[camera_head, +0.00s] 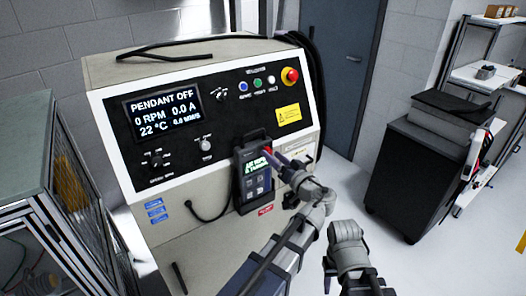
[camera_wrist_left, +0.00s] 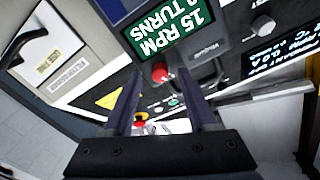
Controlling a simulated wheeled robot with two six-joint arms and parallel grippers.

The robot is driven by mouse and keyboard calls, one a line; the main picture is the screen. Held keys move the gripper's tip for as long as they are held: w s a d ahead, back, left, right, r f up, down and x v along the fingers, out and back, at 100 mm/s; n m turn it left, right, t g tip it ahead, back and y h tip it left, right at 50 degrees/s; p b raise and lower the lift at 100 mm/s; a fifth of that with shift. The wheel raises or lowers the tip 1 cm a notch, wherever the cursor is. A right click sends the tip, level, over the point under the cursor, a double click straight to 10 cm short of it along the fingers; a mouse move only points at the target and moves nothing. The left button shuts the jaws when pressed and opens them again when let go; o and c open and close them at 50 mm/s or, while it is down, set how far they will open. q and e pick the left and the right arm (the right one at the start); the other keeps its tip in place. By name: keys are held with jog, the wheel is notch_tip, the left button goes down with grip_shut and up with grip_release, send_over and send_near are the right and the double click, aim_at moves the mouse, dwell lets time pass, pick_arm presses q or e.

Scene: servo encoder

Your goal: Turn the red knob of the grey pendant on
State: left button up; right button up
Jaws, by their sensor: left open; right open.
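The grey pendant (camera_head: 241,188) hangs upright on the front of the machine, its screen lit green. In the left wrist view the pendant (camera_wrist_left: 208,52) appears upside down, and its screen shows 15 RPM. The red knob (camera_wrist_left: 160,72) sits at the pendant's end, between the two finger lines of my left gripper (camera_wrist_left: 158,80), with a gap on both sides. In the head view my left gripper (camera_head: 274,156) is at the pendant's upper right and largely hides the knob. My right gripper (camera_head: 329,268) is low, away from the machine, and holds nothing visible.
The machine's display (camera_head: 167,111) reads PENDANT OFF, 0 RPM. A red emergency button (camera_head: 290,76) and a yellow label (camera_head: 289,114) are above the pendant. A glass-sided cabinet (camera_head: 30,150) stands left, a black cart (camera_head: 415,165) right. The floor between is clear.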

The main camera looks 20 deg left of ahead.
pick_arm(q)
jog(key=shift+w+a, duration=0.4)
jog(key=shift+a, duration=0.1)
jog(key=shift+s+d, duration=0.1)
jog(key=shift+d, duration=0.1)
jog(key=shift+a, duration=0.1)
grip_shut()
